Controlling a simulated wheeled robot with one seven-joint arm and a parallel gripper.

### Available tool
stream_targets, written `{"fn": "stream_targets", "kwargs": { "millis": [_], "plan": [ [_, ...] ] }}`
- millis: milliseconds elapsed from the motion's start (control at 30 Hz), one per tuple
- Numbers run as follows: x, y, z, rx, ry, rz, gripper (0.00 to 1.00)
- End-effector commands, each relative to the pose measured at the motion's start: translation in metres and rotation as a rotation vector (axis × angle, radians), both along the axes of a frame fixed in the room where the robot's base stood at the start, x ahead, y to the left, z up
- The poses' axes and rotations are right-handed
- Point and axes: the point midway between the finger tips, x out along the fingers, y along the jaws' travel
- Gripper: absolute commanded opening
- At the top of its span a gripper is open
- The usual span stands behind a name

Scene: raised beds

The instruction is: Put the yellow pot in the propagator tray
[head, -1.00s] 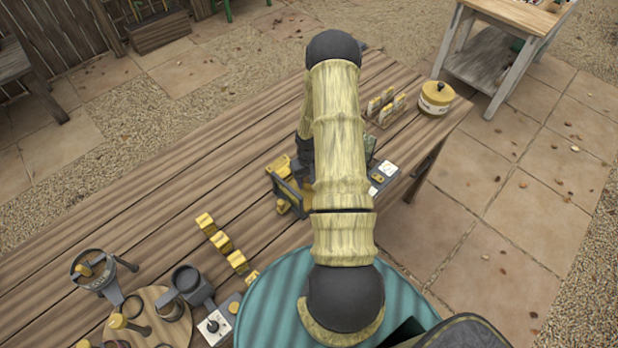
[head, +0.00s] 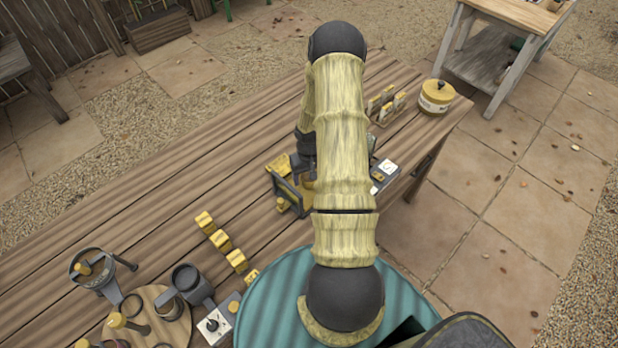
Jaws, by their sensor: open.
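My gripper (head: 300,178) points down over the middle of the wooden table, largely hidden behind my own arm. Its jaws are open. A small yellow thing (head: 308,184), which may be the yellow pot, shows just beside or below it; I cannot tell whether they touch. A dark upright frame with yellow parts (head: 283,204) stands just left of it. I cannot make out the propagator tray for certain; my arm covers part of the table.
Several yellow blocks (head: 220,240) stand in a row at the front. A round board (head: 150,325) with tools and dark cups is at the lower left. A yellow-lidded tin (head: 436,97) and a small rack (head: 386,105) stand at the right end. The table's left middle is clear.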

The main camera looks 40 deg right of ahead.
Motion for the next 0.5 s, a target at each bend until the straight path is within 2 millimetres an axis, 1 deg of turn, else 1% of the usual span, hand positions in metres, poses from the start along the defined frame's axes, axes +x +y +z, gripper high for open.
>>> {"fn": "stream_targets", "kwargs": {
  "millis": [500],
  "plan": [
    [0.0, -0.001, 0.081, -0.003, -0.003, -0.001, 0.7]
  ]
}}
